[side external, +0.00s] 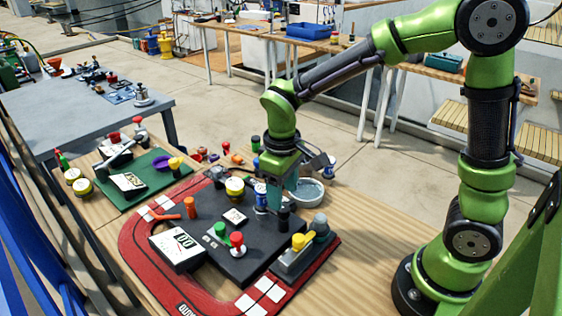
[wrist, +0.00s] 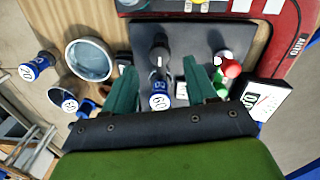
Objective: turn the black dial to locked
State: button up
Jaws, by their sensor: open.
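A black dial (side external: 284,214) stands upright on the dark panel (side external: 205,215) in the side external view. In the wrist view the black dial (wrist: 159,56) is ahead of my fingertips, just beyond a blue-and-white numbered cylinder. That blue cylinder (wrist: 159,100) appears between my two fingers in the wrist view; it also shows in the side external view (side external: 260,196). My gripper (wrist: 162,84) is open, with a green finger on each side and a gap around the cylinder. I see no clear contact. The dial's setting marks cannot be read.
A red mushroom button (side external: 237,240) and a green one (side external: 220,229) stand near the dial. A grey box with a yellow button (side external: 298,241) and a white display box (side external: 178,249) flank the panel. A metal bowl (wrist: 88,60) sits beside my gripper.

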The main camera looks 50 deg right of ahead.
notch_tip(320, 180, up, 13)
jog(key=shift+a+f, duration=0.2)
jog(key=s+d+m+t+y, duration=0.2)
jog(key=s+d+m+t, duration=0.2)
jog(key=s, duration=0.6)
jog(key=m+t, duration=0.2)
jog(key=t, duration=0.1)
jog(key=shift+s+d+f, duration=0.15)
jog(key=shift+s+f, duration=0.05)
jog(key=shift+f, duration=0.15)
dwell(0.5)
